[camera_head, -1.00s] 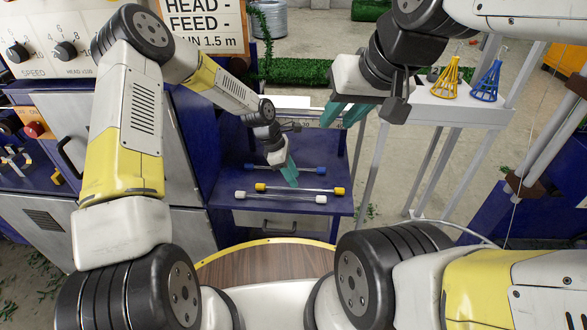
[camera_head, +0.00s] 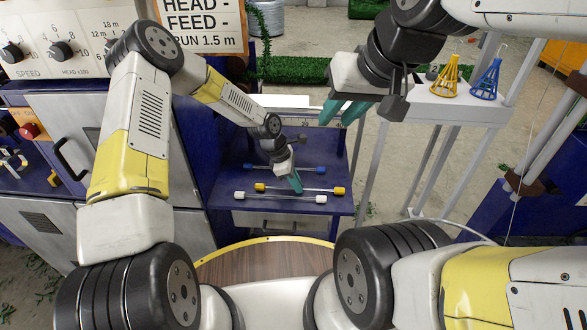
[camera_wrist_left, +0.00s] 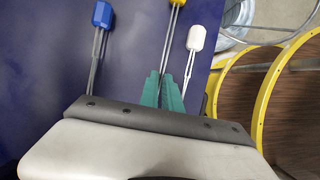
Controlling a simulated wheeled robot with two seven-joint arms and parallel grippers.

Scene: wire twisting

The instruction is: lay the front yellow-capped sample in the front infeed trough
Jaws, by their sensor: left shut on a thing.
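The yellow-capped sample is a thin rod with a yellow cap (camera_head: 339,190) at each end, low over or on the blue shelf (camera_head: 228,210), between a blue-capped and a white-capped sample. My left gripper (camera_head: 297,184) is at its middle with teal fingers shut on the rod. In the left wrist view the fingers (camera_wrist_left: 165,92) close around the rod, and one yellow cap (camera_wrist_left: 178,3) shows at the top edge. My right gripper (camera_head: 345,110) is open and empty, raised to the upper right. I cannot make out the front infeed trough clearly.
The blue-capped sample (camera_head: 314,170) lies behind and the white-capped sample (camera_head: 290,197) in front, both close to the left fingers. A stand with yellow (camera_head: 445,80) and blue (camera_head: 486,82) cone cages is at right. A round wooden top (camera_head: 270,262) is nearer.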

